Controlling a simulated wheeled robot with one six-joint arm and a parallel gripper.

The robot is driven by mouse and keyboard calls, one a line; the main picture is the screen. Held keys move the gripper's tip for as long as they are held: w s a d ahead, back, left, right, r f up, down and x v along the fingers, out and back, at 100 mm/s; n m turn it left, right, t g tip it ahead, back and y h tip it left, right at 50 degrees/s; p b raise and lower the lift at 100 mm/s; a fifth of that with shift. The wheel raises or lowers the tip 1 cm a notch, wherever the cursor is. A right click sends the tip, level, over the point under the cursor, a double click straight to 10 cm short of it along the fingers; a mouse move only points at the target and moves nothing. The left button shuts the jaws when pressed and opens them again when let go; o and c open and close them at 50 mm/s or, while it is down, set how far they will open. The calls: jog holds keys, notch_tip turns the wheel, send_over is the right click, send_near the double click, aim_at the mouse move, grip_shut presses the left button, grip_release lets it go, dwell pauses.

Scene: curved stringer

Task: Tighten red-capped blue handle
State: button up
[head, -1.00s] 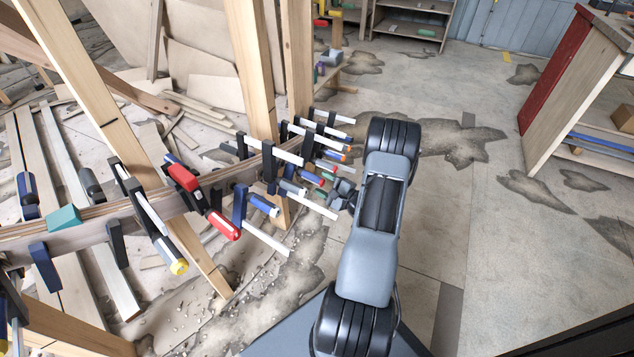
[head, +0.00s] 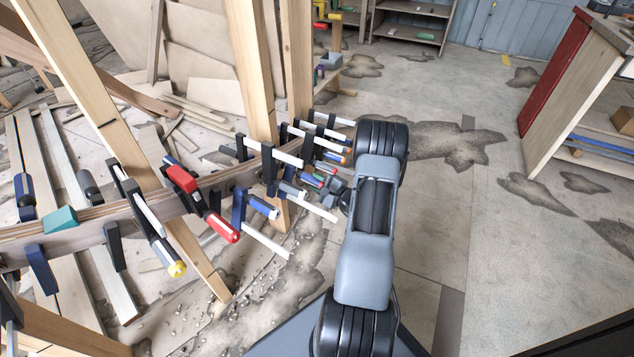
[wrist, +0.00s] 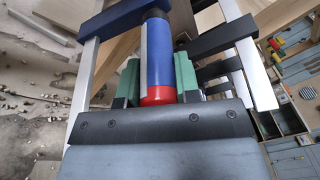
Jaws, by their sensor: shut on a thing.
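The blue handle (wrist: 159,55) with a red cap (wrist: 158,95) shows in the middle of the wrist view, its capped end towards me. My gripper (wrist: 158,78) has a green pad on each side of the handle, close against it, and is shut on it. In the head view my gripper (head: 334,185) is at the right part of the clamp row, partly hidden by my arm. The held handle cannot be told clearly there.
A red handle (head: 222,228) and a yellow-capped clamp (head: 176,269) sit to the left. A wooden post (head: 252,75) stands behind. Pale clamp bars (wrist: 256,75) flank my gripper. The floor at right is open.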

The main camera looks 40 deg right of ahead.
jog(key=c, duration=0.3)
jog(key=m+p, duration=0.2)
jog(key=shift+m+g+y, duration=0.3)
jog(key=shift+m+g, duration=0.1)
jog(key=m, duration=0.1)
jog(key=m+y+p, duration=0.1)
jog(key=m+g+p, duration=0.1)
jog(key=shift+s+a+f+y, duration=0.1)
jog(key=shift+a+y, duration=0.15)
jog(key=shift+y, duration=0.05)
jog(key=m+y+p, duration=0.1)
jog(key=m, duration=0.1)
jog(key=m+g, duration=0.1)
jog(key=m, duration=0.1)
jog(key=shift+s+a+y+p, duration=0.1)
jog(key=shift+a+y+p, duration=0.05)
jog(key=shift+y+p, duration=0.25)
jog(key=shift+s+a+m+y+p, duration=0.15)
jog(key=shift+m+y+p, duration=0.5)
jog(key=shift+m, duration=1.15)
